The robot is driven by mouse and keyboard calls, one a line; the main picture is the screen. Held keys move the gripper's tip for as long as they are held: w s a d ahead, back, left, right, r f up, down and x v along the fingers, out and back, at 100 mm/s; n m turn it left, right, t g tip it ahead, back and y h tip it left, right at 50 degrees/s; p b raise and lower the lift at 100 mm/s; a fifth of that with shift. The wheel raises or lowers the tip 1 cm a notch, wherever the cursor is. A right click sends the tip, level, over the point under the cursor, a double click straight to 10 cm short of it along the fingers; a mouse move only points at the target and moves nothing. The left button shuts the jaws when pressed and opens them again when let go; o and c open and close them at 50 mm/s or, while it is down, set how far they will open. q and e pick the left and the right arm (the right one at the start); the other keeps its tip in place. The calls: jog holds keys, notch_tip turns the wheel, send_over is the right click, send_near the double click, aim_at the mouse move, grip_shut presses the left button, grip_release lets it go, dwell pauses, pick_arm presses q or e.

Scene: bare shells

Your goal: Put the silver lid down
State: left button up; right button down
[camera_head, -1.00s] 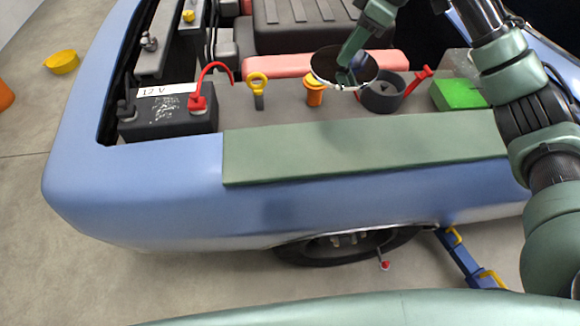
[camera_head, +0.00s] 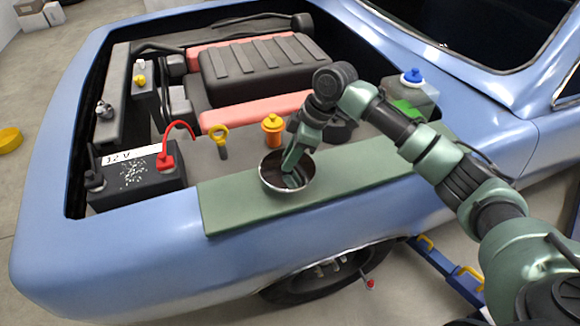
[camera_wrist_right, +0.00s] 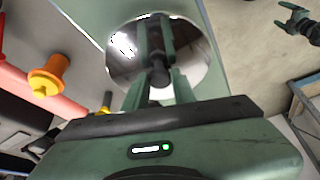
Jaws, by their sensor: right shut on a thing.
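The silver lid (camera_head: 267,182) is a round, shiny disc. My right gripper (camera_head: 292,178) is shut on it from above, by what looks like its middle knob. The lid is over the green mat (camera_head: 340,188) on the car's fender; whether it touches the mat I cannot tell. In the right wrist view the lid (camera_wrist_right: 124,62) shows mirror-like beyond the fingers of my right gripper (camera_wrist_right: 158,75), which hide its middle. My left gripper (camera_wrist_right: 282,17) shows small at the upper right of that view, its fingers apart and empty.
A black battery (camera_head: 140,180) with a red clamp is left of the mat. A yellow dipstick ring (camera_head: 219,135) and an orange-yellow cap (camera_head: 272,128) stand behind the lid. A clear tank with a blue cap (camera_head: 412,76) is farther right. The mat's left part is clear.

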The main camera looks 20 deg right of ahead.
notch_tip(320, 180, down, 4)
jog(key=shift+p, duration=0.35)
jog(key=shift+f, duration=0.5)
jog(key=c, duration=1.1)
grip_release()
jog(key=shift+f, duration=0.15)
jog(key=shift+c, duration=0.2)
jog(key=b+v, duration=0.2)
jog(key=v, duration=1)
